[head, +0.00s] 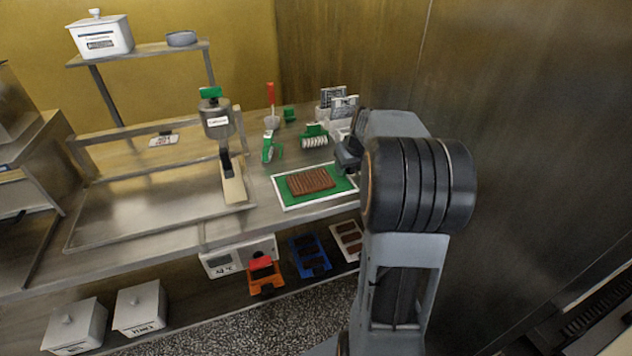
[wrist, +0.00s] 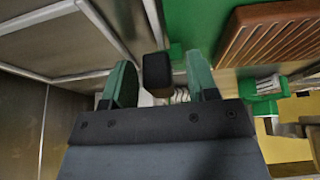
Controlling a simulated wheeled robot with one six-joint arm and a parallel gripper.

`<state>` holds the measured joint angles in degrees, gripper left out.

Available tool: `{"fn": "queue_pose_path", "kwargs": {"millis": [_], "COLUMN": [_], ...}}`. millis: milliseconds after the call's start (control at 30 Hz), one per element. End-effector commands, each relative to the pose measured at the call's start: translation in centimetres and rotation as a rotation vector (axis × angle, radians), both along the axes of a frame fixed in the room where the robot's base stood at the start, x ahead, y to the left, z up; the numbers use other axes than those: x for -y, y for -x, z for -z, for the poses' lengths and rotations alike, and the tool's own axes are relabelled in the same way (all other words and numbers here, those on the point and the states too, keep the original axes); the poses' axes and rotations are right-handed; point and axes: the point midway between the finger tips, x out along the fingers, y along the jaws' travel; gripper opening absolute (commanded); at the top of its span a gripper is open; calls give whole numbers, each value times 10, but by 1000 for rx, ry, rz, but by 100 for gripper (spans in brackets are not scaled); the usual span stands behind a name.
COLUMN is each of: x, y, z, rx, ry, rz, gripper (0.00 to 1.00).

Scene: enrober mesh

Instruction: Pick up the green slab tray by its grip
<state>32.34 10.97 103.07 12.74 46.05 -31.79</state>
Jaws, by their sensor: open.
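The green slab tray (head: 342,184) lies on the steel counter, with a white border around it and a ridged brown slab (head: 311,180) on top. In the wrist view the green tray (wrist: 207,22) fills the top, with the slab (wrist: 268,38) at right. A dark block (wrist: 157,73), which looks like the tray's grip, shows between my fingers beside a small green tab. My gripper (wrist: 160,62) is open, one green finger on each side of the block; I cannot tell whether they touch it. In the head view my gripper (head: 347,158) is near the tray's far right corner, partly hidden by my arm.
A green roller (head: 315,137), a green-handled tool (head: 268,149) and a red-handled tool (head: 270,95) stand behind the tray. A hopper (head: 217,125) and a beige-ended chute (head: 233,187) are to its left. Orange (head: 265,280) and blue (head: 309,261) trays sit below the counter. A metal wall rises at right.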

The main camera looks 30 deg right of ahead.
Motion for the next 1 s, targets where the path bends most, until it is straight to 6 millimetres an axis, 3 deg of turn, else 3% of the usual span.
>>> {"fn": "queue_pose_path", "kwargs": {"millis": [233, 667, 1000], "x": [0, 0, 2], "y": [0, 0, 0], "z": [0, 0, -6], "rx": [0, 2, 5], "ry": [0, 1, 4], "rz": [0, 0, 2], "gripper": [51, 11, 11]}}
